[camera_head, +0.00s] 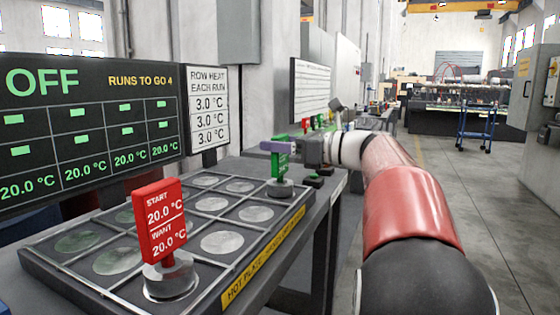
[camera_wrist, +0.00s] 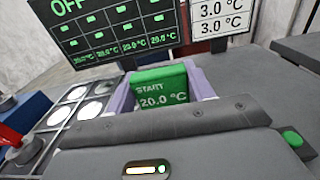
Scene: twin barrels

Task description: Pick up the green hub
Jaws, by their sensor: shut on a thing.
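The green hub (camera_head: 279,165) has an upright green sign on a round grey metal base, at the far right corner of the hot plate (camera_head: 268,247). Its base appears to sit on the plate; I cannot tell if there is a gap beneath it. My gripper (camera_head: 277,147) reaches in from the right, its purple fingers shut on the green sign. In the wrist view the green hub (camera_wrist: 162,88) reads START 20.0 °C between the two purple fingers (camera_wrist: 160,84). The hub's base is hidden there.
A red hub (camera_head: 160,222) reading START 20.0, WANT 20.0 stands at the plate's near side. A dark display board (camera_head: 90,130) reads OFF, RUNS TO GO 4. A small white sign (camera_head: 208,105) stands behind the plate. The aisle floor (camera_head: 480,200) at right is clear.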

